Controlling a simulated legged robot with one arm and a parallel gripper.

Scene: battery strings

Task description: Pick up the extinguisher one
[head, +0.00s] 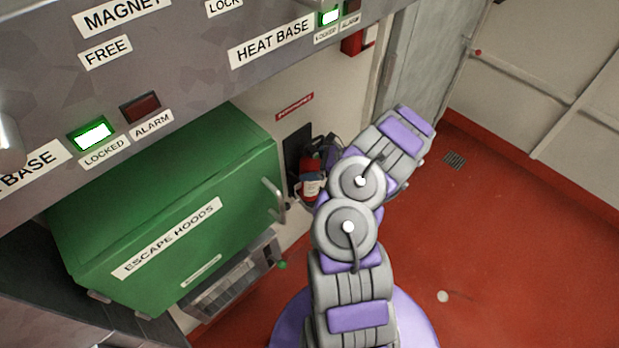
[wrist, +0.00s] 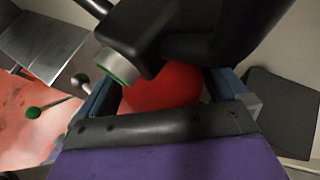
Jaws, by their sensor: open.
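The red extinguisher (head: 310,188) hangs at the wall in front of a dark backing plate, with a pale label on its front. My arm hides part of its right side in the head view. In the wrist view its red rounded top (wrist: 165,88) fills the space between the jaws, and its black valve and handle (wrist: 205,35) rise above. My gripper (wrist: 160,95) is open, with one blue-grey finger on each side of the red body. I cannot tell whether either finger touches it.
A green escape hoods box (head: 170,215) with a handle juts out left of the extinguisher. A grey labelled panel (head: 200,60) overhangs above it. The red floor (head: 520,230) on the right is largely clear.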

